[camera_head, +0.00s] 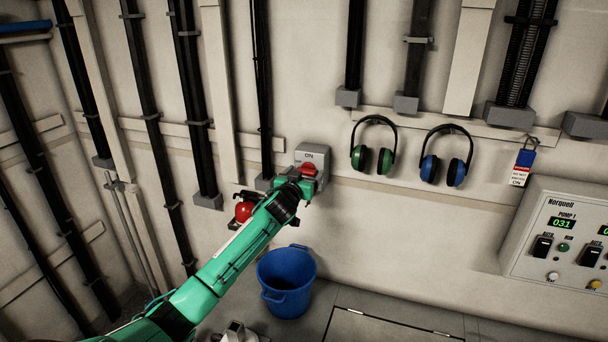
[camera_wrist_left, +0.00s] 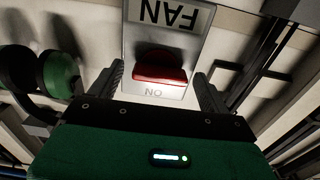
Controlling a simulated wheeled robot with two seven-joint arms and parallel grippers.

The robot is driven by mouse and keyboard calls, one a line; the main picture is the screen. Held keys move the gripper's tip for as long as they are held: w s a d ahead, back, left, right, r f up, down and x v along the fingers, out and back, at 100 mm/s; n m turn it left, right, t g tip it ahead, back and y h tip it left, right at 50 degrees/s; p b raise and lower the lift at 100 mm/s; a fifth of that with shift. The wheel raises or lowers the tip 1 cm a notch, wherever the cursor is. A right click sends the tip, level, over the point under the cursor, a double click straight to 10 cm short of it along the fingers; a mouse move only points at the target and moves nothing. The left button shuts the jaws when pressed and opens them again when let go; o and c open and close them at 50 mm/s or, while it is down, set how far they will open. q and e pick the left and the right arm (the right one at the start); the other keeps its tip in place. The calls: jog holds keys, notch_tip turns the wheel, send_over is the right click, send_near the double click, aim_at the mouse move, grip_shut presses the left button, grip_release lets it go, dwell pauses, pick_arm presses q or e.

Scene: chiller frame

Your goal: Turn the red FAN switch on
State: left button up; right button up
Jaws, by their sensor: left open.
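The red FAN switch (camera_head: 309,169) sits on a grey wall plate (camera_head: 312,152) marked ON, at the middle of the head view. In the left wrist view the plate is upside down, with the FAN label (camera_wrist_left: 165,12) at the top and the red switch (camera_wrist_left: 160,66) below it. My left gripper (camera_head: 302,181) is at the plate, partly covering its lower part in the head view. Its fingers are open and stand on either side of the red switch in the wrist view. I cannot tell whether they touch it. My right gripper is not in view.
Green ear defenders (camera_head: 358,158) and blue ear defenders (camera_head: 429,168) hang to the right. A blue padlock with a tag (camera_head: 520,170) and a Norquell control panel (camera_head: 562,205) are further right. A red round part (camera_head: 243,212) is left of my arm. A blue bucket (camera_head: 288,300) stands below.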

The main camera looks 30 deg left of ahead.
pick_arm(q)
jog(key=c, duration=1)
jog(key=shift+m, duration=0.4)
jog(key=m, duration=0.8)
jog(key=shift+m, duration=0.3)
jog(key=m+p, duration=0.1)
jog(key=m, duration=0.4)
jog(key=shift+d+r, duration=0.1)
jog(key=shift+m+p, duration=0.35)
jog(key=shift+m, duration=1.65)
